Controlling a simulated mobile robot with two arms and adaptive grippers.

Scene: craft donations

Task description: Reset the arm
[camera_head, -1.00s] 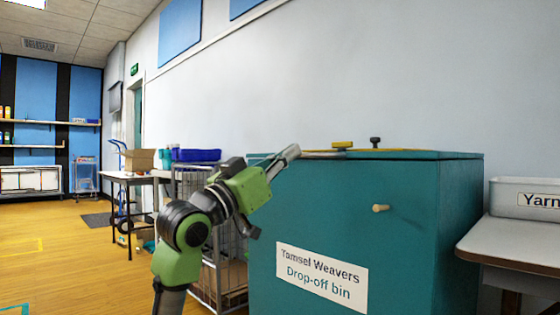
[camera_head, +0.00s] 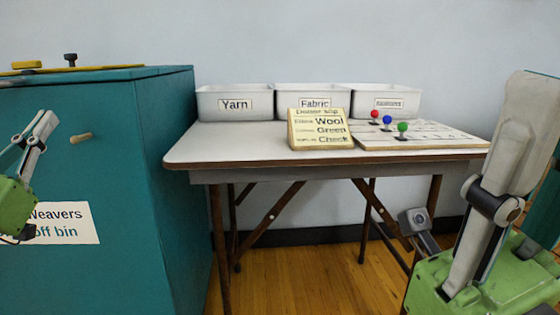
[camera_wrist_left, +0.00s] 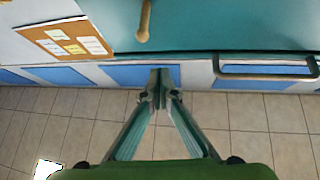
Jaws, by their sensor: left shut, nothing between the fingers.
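My left gripper (camera_head: 47,118) is at the left edge of the head view, in front of the teal drop-off bin (camera_head: 130,165). Its fingers point up and are shut with nothing between them. In the left wrist view the fingertips (camera_wrist_left: 160,76) meet, near the image middle. My right gripper (camera_head: 515,120) stands large and close at the right edge of the head view, its grey finger pointing up from a green body. Part of it is cut off by the frame, so whether it is open cannot be seen.
A wooden peg (camera_head: 80,136) sticks out of the bin front. To the right stands a table (camera_head: 230,150) with a yarn tray (camera_head: 234,88), a fabric tray (camera_head: 310,88), a third tray (camera_head: 386,90), a sign (camera_head: 319,139) and a board with coloured knobs (camera_head: 425,140). Floor shows beneath the table.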

